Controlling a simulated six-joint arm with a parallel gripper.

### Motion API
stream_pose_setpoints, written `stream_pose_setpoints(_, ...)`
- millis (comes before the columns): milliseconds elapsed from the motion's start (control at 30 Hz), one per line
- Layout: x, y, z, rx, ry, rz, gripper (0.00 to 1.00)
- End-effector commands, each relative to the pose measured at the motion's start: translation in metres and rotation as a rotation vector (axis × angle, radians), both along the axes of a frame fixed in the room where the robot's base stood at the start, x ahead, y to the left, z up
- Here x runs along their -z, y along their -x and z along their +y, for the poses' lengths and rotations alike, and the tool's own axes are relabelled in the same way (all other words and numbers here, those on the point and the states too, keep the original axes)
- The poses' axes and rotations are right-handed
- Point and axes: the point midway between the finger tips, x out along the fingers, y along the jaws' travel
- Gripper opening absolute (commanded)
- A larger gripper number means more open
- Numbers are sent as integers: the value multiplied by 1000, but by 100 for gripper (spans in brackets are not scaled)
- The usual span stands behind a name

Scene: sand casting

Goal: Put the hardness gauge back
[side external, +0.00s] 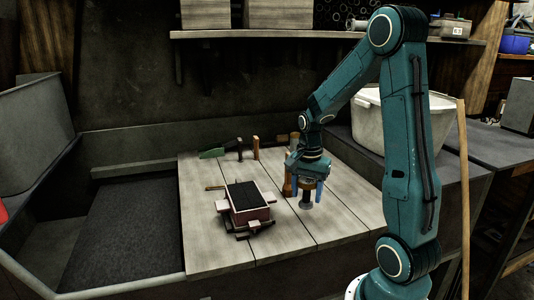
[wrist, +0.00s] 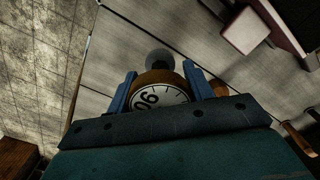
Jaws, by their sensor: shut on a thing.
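The hardness gauge (side external: 306,204) has a round white dial with black figures and a brass-brown body. Its dial (wrist: 160,98) faces the camera in the wrist view, with a grey rounded end beyond it. My gripper (side external: 306,191) is shut on the gauge, with one blue finger on each side. In the wrist view the fingers (wrist: 160,78) flank the gauge body. The gauge is upright over the right part of the wooden board table (side external: 210,245). I cannot tell whether its lower end touches the boards.
A moulding box (side external: 250,214) filled with dark sand stands left of the gripper. Behind it lie a green-bladed tool (side external: 212,153) and small wooden-handled tools (side external: 256,148). A white bin (side external: 362,118) stands behind my arm. The front boards are clear.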

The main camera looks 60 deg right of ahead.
Motion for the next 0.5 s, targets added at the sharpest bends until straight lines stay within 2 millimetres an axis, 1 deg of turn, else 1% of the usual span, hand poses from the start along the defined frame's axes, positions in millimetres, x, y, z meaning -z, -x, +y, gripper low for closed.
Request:
stream_pose_setpoints(167,1,0,0,0,1,-1,15)
stream_pose_setpoints(267,6,0,0,0,1,-1,15)
stream_pose_setpoints(500,33,0,0,0,-1,2,15)
